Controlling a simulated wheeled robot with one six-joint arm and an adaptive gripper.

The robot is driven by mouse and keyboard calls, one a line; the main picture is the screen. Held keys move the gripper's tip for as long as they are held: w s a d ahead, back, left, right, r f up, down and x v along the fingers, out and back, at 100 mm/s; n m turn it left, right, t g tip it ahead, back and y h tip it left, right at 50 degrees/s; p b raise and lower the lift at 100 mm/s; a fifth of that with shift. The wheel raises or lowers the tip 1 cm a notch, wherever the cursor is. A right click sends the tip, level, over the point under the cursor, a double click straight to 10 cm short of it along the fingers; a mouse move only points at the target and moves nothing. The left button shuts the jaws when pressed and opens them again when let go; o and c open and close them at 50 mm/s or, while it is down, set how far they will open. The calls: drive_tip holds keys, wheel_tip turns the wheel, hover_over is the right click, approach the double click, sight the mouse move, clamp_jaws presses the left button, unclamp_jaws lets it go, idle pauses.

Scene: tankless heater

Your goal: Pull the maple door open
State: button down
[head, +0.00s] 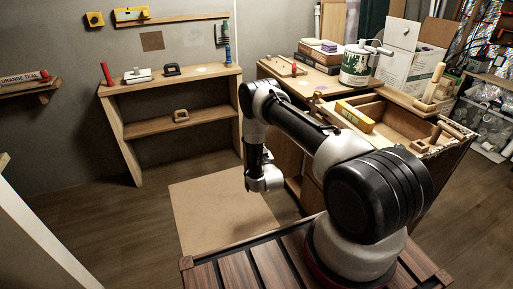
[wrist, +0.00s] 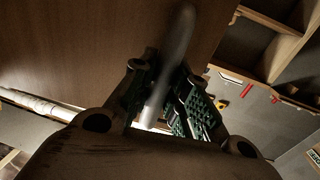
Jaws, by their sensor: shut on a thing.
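The maple door shows in the wrist view as a broad brown wooden panel (wrist: 75,45). A smooth grey bar-shaped handle (wrist: 179,48) stands in front of it, slanting between my fingers. My gripper (wrist: 163,103) is shut on this handle, with a green-padded finger on either side. In the head view my wrist hangs low before the wooden cabinet (head: 287,160). There, my arm hides the fingertips, the handle and most of the cabinet's front, so how far the door stands open is hard to tell.
A wooden shelf unit (head: 128,135) stands against the back wall, left of my arm. A tan board (head: 215,220) lies on the floor below my wrist. The cabinet top carries a paint can (head: 356,65) and boxes. A wooden floor stretch at left is clear.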

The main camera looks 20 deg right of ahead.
idle(0.3)
drive_tip(key=c, duration=1.4)
unclamp_jaws()
drive_tip(key=shift+a, duration=0.1)
drive_tip(key=shift+o, duration=0.2)
drive_tip(key=shift+s, duration=0.15)
drive_tip(key=s+a, duration=0.1)
drive_tip(key=s, duration=1)
drive_tip(key=shift+s, duration=0.35)
drive_tip(key=shift+f, duration=0.1)
